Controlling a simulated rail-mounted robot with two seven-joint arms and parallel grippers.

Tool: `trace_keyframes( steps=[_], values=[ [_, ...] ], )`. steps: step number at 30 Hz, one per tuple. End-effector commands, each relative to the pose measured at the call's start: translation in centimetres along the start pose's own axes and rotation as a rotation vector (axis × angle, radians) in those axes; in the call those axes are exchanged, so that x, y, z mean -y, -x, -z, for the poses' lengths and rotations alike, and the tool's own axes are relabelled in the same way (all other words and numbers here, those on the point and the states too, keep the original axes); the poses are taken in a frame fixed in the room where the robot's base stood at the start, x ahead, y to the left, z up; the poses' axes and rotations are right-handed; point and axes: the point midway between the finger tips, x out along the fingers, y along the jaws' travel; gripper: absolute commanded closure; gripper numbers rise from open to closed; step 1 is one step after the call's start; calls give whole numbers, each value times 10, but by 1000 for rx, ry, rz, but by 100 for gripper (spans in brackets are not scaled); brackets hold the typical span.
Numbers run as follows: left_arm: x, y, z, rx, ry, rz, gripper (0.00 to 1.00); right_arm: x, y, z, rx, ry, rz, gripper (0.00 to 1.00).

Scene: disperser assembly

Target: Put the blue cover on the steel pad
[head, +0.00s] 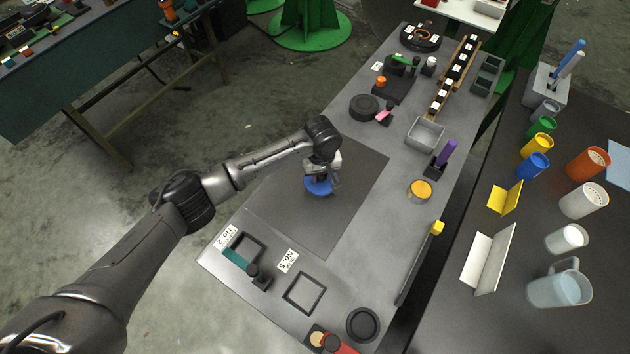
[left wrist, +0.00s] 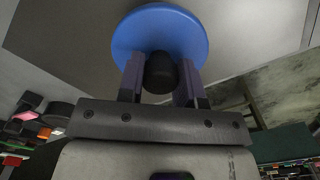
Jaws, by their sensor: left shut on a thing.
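The blue cover (head: 318,188) is a round blue disc with a black knob. My left gripper (head: 322,174) is over it, shut on the knob. In the left wrist view, the blue cover (left wrist: 160,27) spreads beyond the two fingers of my left gripper (left wrist: 160,78), with the knob between them. A flat dark grey rectangle (head: 350,205) on the table looks like the steel pad. The blue cover is over the pad's middle-left part; I cannot tell whether it touches it. My right gripper is not in view.
Square frames (head: 303,292) and number labels lie at the table's near end, beside a black disc (head: 363,324). The pad's near part is clear.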

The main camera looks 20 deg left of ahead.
Motion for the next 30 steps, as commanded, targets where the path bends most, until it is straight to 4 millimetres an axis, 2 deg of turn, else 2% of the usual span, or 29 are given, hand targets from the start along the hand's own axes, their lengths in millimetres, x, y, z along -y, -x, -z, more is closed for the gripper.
trace_keyframes(
  steps=[4, 11, 20, 30],
  values=[
    [12, -7, 5, -2, 1, -2, 100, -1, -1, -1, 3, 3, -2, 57],
    [15, -13, 6, -1, 0, -2, 100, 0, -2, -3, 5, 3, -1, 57],
    [15, -47, 6, -1, 0, -1, 100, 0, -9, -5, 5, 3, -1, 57],
    [14, -49, 6, -1, 0, -2, 100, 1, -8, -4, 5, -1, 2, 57]
  ],
)
